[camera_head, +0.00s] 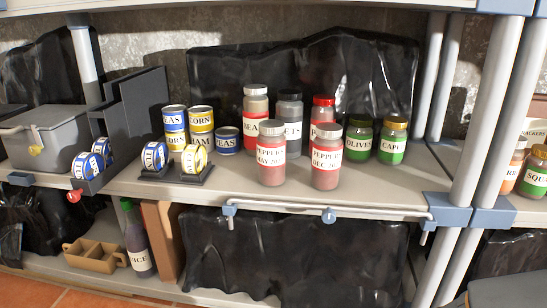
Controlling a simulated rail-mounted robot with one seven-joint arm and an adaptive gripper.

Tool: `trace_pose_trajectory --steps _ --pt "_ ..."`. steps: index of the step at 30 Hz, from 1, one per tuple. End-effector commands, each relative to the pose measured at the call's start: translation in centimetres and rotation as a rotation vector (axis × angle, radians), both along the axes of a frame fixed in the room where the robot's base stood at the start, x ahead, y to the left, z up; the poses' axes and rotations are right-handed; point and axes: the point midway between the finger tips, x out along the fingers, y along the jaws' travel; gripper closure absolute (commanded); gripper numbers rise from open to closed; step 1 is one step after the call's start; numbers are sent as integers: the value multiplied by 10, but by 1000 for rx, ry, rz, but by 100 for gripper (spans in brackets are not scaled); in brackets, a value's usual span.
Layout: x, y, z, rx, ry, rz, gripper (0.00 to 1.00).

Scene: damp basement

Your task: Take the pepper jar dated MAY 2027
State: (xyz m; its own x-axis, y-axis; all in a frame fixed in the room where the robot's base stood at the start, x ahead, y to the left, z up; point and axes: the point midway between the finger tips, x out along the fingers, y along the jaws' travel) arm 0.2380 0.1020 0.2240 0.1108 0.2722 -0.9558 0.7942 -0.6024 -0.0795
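Two pepper jars stand upright side by side at the front of the middle shelf. The left pepper jar (271,174) has a grey lid, reddish contents and a white label reading PEPPER and what looks like MAY 20; the last digits are too small to tell. The right pepper jar (326,179) looks alike, with a label that seems to read PEPPER, DEC 20. A narrow gap lies between them. A red-lidded jar (323,104) stands behind the right one, its label mostly hidden, showing a P. My gripper is not in view.
Behind stand a grey-lidded jar (255,105) and a dark jar (289,110). Olive (359,130) and caper (394,127) jars stand right. Cans (200,120) and a dark can rack (178,178) are left. A front rail (290,208) runs below the shelf edge (400,187).

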Motion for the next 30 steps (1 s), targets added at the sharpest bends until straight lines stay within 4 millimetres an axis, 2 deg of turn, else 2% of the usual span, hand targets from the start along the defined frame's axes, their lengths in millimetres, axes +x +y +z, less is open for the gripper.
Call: trace_pose_trajectory --steps 6,30 --pt "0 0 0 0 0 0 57" --pt "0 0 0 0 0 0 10"
